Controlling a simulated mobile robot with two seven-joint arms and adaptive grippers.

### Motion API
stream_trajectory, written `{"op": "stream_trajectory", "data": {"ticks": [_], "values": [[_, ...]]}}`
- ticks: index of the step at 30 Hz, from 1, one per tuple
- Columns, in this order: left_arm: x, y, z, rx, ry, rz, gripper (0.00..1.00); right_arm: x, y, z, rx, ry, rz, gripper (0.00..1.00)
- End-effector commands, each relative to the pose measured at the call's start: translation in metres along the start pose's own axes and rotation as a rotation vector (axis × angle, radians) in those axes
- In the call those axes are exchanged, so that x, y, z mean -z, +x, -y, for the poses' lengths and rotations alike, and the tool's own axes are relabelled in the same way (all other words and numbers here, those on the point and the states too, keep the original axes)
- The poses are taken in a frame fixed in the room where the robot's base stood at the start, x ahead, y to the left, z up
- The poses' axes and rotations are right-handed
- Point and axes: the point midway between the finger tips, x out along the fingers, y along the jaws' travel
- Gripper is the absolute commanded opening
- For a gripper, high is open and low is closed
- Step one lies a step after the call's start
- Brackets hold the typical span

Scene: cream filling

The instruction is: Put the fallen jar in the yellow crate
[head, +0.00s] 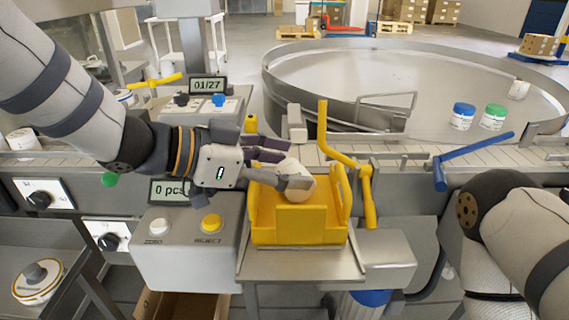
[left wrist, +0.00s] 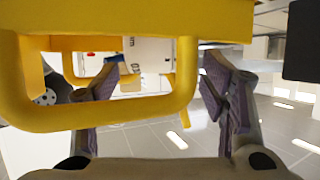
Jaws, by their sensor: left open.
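A whitish jar (head: 297,177) lies tilted at the yellow crate (head: 300,222), within its outline in the head view. I cannot tell whether it rests on the crate's floor. My left gripper (head: 284,168) comes in from the left over the crate's back left corner. Its fingers are open beside the jar and partly hide it. In the left wrist view, the jar's white printed side (left wrist: 148,53) shows beyond the yellow bars, between the open fingers (left wrist: 165,85). My right arm is at the right edge, but its gripper is out of view.
The crate stands on a small metal platform (head: 300,267). A yellow lever (head: 367,190) rises close on its right, and a grey button box (head: 185,255) stands left. A conveyor runs behind. Blue-lidded (head: 462,116) and green-lidded (head: 493,117) jars stand on the round table.

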Motion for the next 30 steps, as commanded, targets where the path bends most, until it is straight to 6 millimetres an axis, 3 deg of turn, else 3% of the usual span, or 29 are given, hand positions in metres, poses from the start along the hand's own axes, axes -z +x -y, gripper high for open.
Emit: {"op": "stream_trajectory", "data": {"ticks": [4, 12, 15, 19, 30], "values": [[0.005, -0.024, 0.0, 0.005, 0.004, -0.003, 0.66, 0.004, -0.006, 0.0, 0.001, 0.0, -0.02, 0.4], [0.007, -0.097, -0.001, 0.005, 0.007, -0.005, 0.66, 0.016, -0.023, 0.001, 0.003, -0.001, -0.074, 0.4], [0.005, -0.113, 0.0, 0.003, 0.006, -0.003, 0.66, 0.018, -0.025, 0.001, 0.003, -0.001, -0.083, 0.4], [0.003, -0.121, 0.0, 0.0, 0.002, 0.0, 0.66, 0.018, -0.026, 0.001, 0.003, -0.001, -0.086, 0.4], [0.002, -0.121, 0.0, -0.002, -0.001, 0.001, 0.66, 0.018, -0.025, 0.001, 0.003, -0.001, -0.085, 0.4]]}}
